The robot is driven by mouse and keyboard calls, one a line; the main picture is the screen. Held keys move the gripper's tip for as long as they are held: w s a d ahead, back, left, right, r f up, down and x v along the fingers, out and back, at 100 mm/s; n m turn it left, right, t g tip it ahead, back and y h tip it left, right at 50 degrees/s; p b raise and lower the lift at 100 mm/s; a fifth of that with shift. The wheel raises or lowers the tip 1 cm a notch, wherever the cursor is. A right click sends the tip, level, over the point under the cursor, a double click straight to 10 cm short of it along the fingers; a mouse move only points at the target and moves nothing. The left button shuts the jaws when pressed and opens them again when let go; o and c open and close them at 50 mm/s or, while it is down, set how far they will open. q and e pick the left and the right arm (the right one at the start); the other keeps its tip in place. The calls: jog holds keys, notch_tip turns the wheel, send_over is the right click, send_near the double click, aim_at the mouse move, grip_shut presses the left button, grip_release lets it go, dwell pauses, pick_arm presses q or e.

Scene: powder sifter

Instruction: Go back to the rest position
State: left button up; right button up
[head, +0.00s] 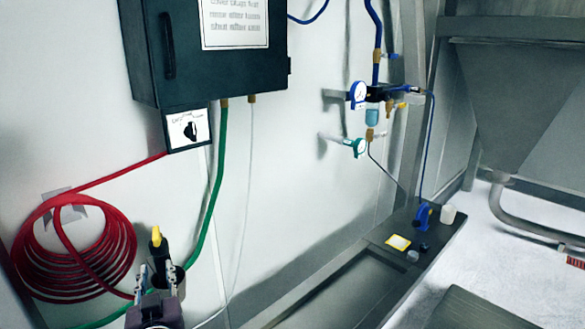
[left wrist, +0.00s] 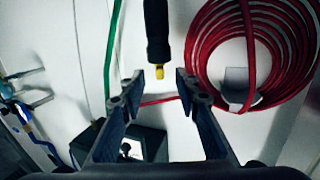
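My left gripper (head: 157,278) is at the lower left of the head view, in front of the white wall. In the left wrist view its two fingers (left wrist: 152,92) stand wide apart with nothing gripped between them. A black tool with a yellow tip (left wrist: 157,38) is just beyond the fingertips, apart from them. In the head view the yellow-tipped tool (head: 156,238) shows right above the gripper, by a dark round holder (head: 174,279) partly hidden by the fingers. My right gripper is not in view.
A coiled red hose (head: 70,245) hangs left of the gripper, and a green hose (head: 218,160) runs down at its right. A dark cabinet (head: 210,50) is above. Gauges and valves (head: 370,95) are on the wall at right, over a dark ledge (head: 420,240).

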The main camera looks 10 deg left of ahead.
pick_arm(q)
jog(key=s+d+f+m+g+h, duration=0.2)
jog(key=s+d+f+g+h, duration=0.15)
jog(key=s+f, duration=0.4)
jog(key=s+d+f+m+g+h, duration=0.2)
jog(key=s+d+f+g, duration=0.15)
jog(key=s+f, duration=0.4)
jog(key=s+d+f+m+g+h, duration=0.2)
jog(key=s+d+f, duration=0.2)
jog(key=s, duration=0.4)
jog(key=s+d+f+m+g+h, duration=0.1)
jog(key=s+d+f+m+g, duration=0.15)
jog(key=s+d+f, duration=0.35)
notch_tip(320, 180, down, 26)
jog(key=s+a+g+b, duration=0.1)
jog(key=s+a+b, duration=0.1)
jog(key=b, duration=0.1)
jog(key=s+a+f+g+b, duration=0.1)
jog(key=s+a+f+b, duration=0.1)
jog(key=s+f, duration=1.6)
notch_tip(320, 180, down, 2)
jog(key=shift+a+f, duration=0.1)
jog(key=shift+a, duration=0.2)
